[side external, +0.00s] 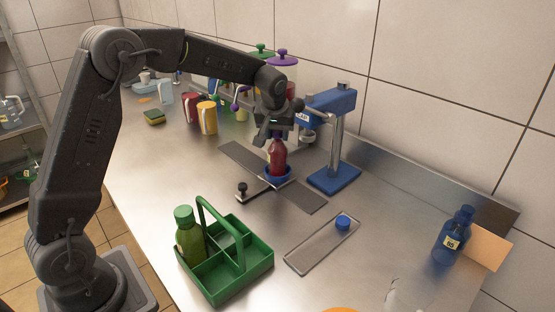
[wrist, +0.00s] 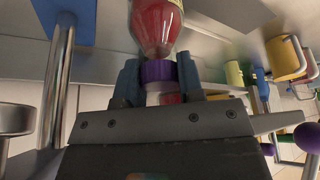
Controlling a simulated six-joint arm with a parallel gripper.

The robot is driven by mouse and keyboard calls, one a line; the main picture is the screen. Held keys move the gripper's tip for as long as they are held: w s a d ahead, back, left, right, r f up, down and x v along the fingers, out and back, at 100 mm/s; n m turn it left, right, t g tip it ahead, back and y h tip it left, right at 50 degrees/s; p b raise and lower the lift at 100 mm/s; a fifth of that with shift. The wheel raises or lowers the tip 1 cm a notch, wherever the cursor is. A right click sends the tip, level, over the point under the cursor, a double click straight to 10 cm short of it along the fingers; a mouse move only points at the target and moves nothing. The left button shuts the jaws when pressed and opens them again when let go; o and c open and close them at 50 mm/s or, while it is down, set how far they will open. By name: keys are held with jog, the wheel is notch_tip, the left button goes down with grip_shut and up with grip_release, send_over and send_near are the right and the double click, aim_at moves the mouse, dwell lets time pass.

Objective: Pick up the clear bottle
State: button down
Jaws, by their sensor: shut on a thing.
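A clear bottle with dark red contents (side external: 278,157) stands upright in a blue ring holder (side external: 288,179) on the counter in the side view. In the wrist view the bottle's red body (wrist: 157,25) shows at the top, with a purple collar (wrist: 158,71) at its neck. My gripper (side external: 276,134) is over the bottle's top from above. In the wrist view its two blue-grey fingers (wrist: 158,80) close on either side of the neck at the collar. Whether the bottle's base is lifted off the holder I cannot tell.
A blue dispenser stand (side external: 336,150) rises close to the right of the bottle. A green caddy (side external: 243,272) with a green bottle (side external: 189,237) is in front. Red and yellow mugs (side external: 207,117) stand behind left.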

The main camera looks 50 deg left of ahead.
jog(key=shift+r, duration=0.2)
notch_tip(320, 180, up, 16)
dwell(0.9)
jog(key=shift+f, duration=0.15)
